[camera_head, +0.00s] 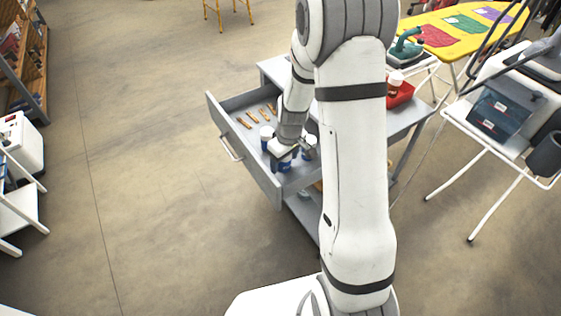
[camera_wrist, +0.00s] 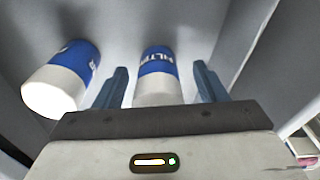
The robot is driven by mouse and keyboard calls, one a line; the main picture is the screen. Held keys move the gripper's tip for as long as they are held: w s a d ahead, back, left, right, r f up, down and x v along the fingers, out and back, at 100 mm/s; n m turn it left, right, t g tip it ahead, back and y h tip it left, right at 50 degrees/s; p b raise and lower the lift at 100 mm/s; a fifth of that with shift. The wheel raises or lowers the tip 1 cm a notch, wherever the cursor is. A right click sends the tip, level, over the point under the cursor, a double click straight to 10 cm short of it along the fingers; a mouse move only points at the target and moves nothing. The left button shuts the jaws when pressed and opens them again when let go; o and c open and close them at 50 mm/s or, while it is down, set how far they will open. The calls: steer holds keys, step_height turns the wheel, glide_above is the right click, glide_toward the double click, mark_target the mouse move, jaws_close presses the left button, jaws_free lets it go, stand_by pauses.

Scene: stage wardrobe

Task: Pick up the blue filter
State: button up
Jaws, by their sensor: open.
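A blue and white filter (camera_wrist: 157,72), a cylinder with white lettering, stands between the fingers of my gripper in the wrist view. A second blue and white cylinder (camera_wrist: 62,78) is left of my left finger. The open grey drawer (camera_head: 235,158) holds them; in the head view one blue and white cylinder (camera_head: 266,138) shows left of my wrist and another (camera_head: 310,147) to its right. My gripper (camera_head: 283,157) is open and reaches down into the drawer, with its fingers on either side of the filter. The head view does not show the fingers clearly.
The drawer walls are close around my gripper. A yellow ironing board (camera_head: 461,32) is behind at right.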

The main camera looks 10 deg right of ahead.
steer(key=shift+c, duration=0.4)
steer(key=c, duration=1)
